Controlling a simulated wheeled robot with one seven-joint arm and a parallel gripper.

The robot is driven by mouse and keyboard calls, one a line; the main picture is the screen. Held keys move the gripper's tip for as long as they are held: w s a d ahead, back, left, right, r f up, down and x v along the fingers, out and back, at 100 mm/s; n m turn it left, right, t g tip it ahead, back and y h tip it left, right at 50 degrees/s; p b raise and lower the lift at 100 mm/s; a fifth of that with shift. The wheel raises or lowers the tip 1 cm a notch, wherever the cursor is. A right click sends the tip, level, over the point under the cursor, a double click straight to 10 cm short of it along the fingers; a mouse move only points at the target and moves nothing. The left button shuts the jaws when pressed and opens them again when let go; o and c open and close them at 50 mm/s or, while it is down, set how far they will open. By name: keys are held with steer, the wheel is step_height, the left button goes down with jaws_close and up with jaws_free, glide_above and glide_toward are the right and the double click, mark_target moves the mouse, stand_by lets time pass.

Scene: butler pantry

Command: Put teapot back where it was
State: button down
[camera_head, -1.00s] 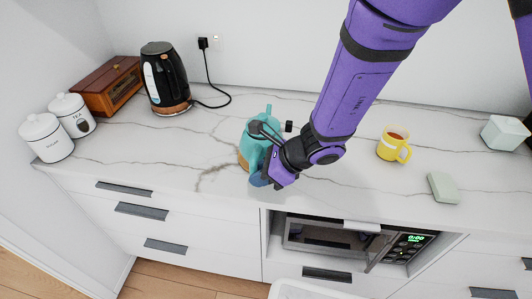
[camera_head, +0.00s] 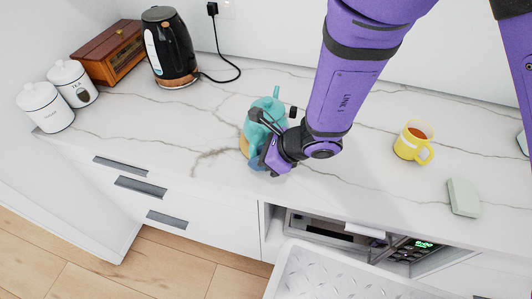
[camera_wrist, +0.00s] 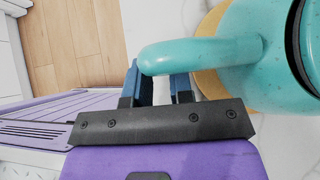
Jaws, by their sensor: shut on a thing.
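The teal teapot (camera_head: 278,113) is at the front part of the white marble counter, left of the microwave. My gripper (camera_head: 258,158) is at its near side, partly hiding it. In the wrist view the blue fingers (camera_wrist: 160,82) are shut on the curved handle (camera_wrist: 190,55) of the teapot (camera_wrist: 270,65). A tan, round-edged piece (camera_wrist: 209,82) shows at the teapot's underside; it also shows as a sliver in the head view (camera_head: 244,146). I cannot tell whether the teapot touches the counter.
A black kettle (camera_head: 172,50), wooden box (camera_head: 108,52) and two white canisters (camera_head: 45,107) stand at the left. A yellow mug (camera_head: 410,145) and pale green block (camera_head: 463,197) are at the right. Bare counter (camera_head: 160,125) lies left of the teapot.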

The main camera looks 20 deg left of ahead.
stand_by(0.3)
steer(key=c, duration=1)
jaws_free()
steer(key=shift+f, duration=0.1)
steer(key=v, duration=1.2)
steer(key=shift+s, duration=0.1)
